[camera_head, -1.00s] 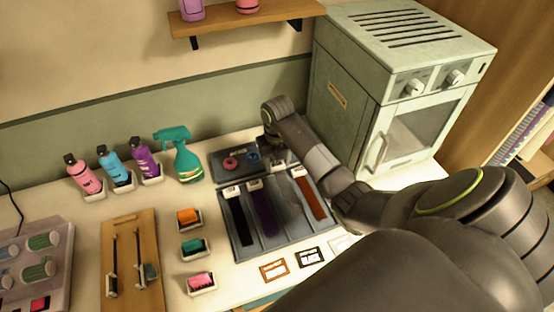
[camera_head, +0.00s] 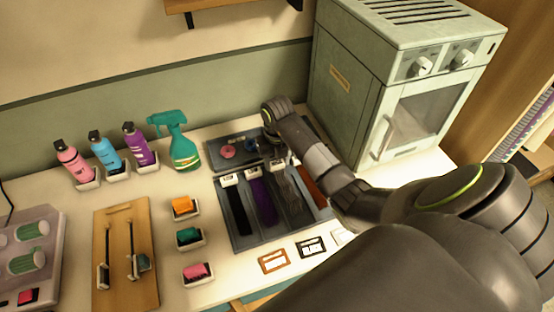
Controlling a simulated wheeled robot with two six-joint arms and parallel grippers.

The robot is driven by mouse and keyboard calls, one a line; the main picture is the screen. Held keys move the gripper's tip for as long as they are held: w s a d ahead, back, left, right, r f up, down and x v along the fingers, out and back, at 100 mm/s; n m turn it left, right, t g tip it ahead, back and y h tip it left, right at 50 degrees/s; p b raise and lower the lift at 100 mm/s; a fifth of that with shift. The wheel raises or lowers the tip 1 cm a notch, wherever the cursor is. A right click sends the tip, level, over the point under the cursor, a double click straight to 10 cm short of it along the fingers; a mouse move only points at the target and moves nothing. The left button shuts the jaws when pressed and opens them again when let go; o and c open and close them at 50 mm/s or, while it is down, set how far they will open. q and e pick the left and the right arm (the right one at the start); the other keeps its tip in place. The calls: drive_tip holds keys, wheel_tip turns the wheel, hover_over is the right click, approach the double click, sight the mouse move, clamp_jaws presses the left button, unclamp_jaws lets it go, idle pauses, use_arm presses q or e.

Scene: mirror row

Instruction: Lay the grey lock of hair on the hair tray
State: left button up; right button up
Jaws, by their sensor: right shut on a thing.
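The hair tray (camera_head: 241,243) is a dark grey tray with long slots on the white counter. A black lock (camera_head: 239,212) and a purple lock (camera_head: 263,203) lie in its left slots, and an auburn lock (camera_head: 313,187) lies at its right, partly hidden by my arm. My right gripper (camera_head: 279,160) is over the tray's back edge, shut on the white-tagged end of the grey lock of hair (camera_head: 291,192). The grey strands extend toward the front over the slot between purple and auburn. I cannot tell whether they touch the tray. My left gripper is out of view.
A smaller dark tray (camera_head: 222,153) with pink and blue rings is behind the hair tray. A pale green cabinet oven (camera_head: 345,100) stands at the back right. Bottles, a teal spray bottle (camera_head: 178,140), small coloured blocks and a wooden board (camera_head: 124,235) are to the left.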

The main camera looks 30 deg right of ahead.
drive_tip(key=shift+f, duration=0.2)
drive_tip(key=o, duration=1.1)
drive_tip(key=shift+o, duration=0.3)
drive_tip(key=shift+o, duration=0.8)
drive_tip(key=shift+r, duration=0.1)
drive_tip(key=shift+r+p, duration=2.65)
drive_tip(key=shift+r, duration=0.85)
